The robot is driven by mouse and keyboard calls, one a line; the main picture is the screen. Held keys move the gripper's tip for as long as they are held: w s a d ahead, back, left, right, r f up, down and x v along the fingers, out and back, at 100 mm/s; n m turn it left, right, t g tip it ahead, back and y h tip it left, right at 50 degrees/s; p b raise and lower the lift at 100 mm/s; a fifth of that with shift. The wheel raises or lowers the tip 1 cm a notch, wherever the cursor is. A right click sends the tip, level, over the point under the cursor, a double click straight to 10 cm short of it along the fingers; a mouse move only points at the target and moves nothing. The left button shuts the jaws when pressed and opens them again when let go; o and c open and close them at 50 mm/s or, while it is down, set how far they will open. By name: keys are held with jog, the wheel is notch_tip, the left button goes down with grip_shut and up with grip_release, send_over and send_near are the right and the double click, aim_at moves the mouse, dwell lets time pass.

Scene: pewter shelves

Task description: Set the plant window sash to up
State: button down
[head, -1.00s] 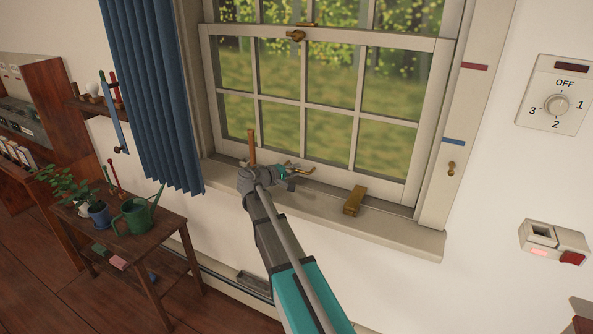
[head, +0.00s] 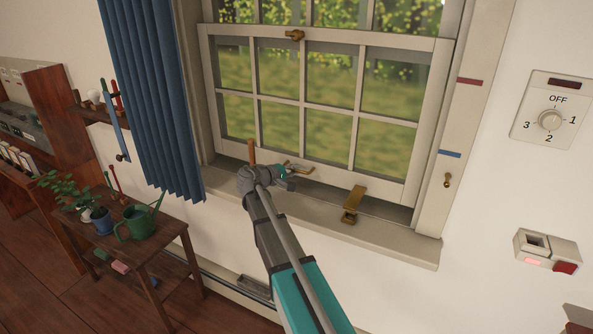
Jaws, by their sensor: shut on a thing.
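The window sash (head: 436,106) is a pale wooden frame with several panes. Its bottom edge stands a little above the sill (head: 300,219), with a narrow gap visible at the right. A brass lift handle (head: 303,170) is on its bottom rail, partly hidden by my gripper (head: 287,175). My gripper is shut on this handle; the fingertips are small and partly hidden. A brass catch (head: 295,35) is on the top rail. The right frame carries a red mark (head: 470,81) and, lower, a blue mark (head: 449,154).
A brass block (head: 356,198) is at the sash bottom, right of my gripper. An upright orange-brown peg (head: 252,150) is behind my wrist. A blue curtain (head: 150,100) hangs left. A wooden table (head: 160,241) with a green watering can (head: 137,222) stands lower left.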

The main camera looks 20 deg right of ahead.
jog(key=p, duration=2.5)
send_near(306, 94)
jog(key=x, duration=0.5)
jog(key=shift+f, duration=0.1)
jog(key=c, duration=0.7)
grip_release()
jog(key=shift+a, duration=0.1)
jog(key=shift+s, duration=0.15)
